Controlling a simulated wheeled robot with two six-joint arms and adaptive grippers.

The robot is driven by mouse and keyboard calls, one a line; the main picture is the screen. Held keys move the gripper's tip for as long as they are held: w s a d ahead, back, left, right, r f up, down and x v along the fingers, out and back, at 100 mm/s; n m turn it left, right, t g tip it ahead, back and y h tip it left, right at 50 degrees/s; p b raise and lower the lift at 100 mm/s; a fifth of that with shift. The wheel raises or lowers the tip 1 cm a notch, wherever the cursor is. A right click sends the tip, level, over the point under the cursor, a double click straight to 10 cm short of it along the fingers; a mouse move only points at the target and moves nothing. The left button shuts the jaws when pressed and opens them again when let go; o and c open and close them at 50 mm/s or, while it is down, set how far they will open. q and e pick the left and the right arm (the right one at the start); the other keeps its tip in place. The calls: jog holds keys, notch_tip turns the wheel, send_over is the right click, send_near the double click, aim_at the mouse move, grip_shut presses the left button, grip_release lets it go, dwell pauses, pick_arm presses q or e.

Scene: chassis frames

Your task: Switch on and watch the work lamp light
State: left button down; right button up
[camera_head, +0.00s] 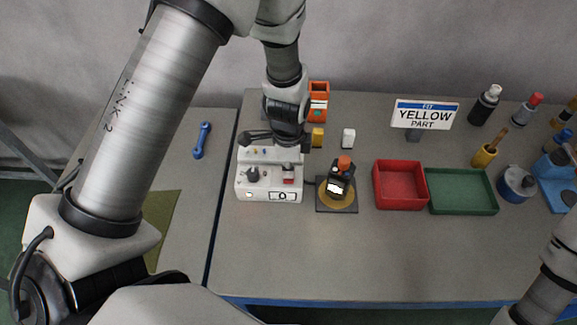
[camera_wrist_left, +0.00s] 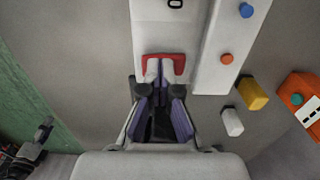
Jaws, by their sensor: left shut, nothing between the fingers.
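A white control box (camera_head: 243,190) stands on the table, with a black knob (camera_head: 252,174) and a red switch (camera_head: 289,172) on its top. My left gripper (camera_head: 287,143) is shut and empty, over the back right of the box. In the left wrist view its fingertips (camera_wrist_left: 160,82) are at the red switch (camera_wrist_left: 164,58); I cannot tell whether they touch it. To the right of the box, a dark device (camera_head: 341,178) with an orange top and a white patch sits on a square base with a yellow disc. I cannot tell whether it is the lamp. My right gripper is out of view.
A red tray (camera_head: 400,204) and a green tray (camera_head: 463,209) stand to the right. A yellow block (camera_head: 317,137), a white block (camera_head: 348,138) and an orange bin (camera_head: 319,88) are behind. A "YELLOW PART" sign (camera_head: 425,113) stands at the back. The front table is clear.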

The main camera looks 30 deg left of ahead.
pick_arm(q)
jog(key=r+p, duration=0.4)
jog(key=shift+w+a, duration=0.1)
jog(key=shift+w, duration=0.2)
notch_tip(320, 180, up, 10)
jog(key=w+b, duration=0.1)
jog(key=b, duration=0.1)
jog(key=shift+a+b, duration=0.3)
jog(key=shift+a, duration=0.05)
jog(key=shift+f, duration=0.15)
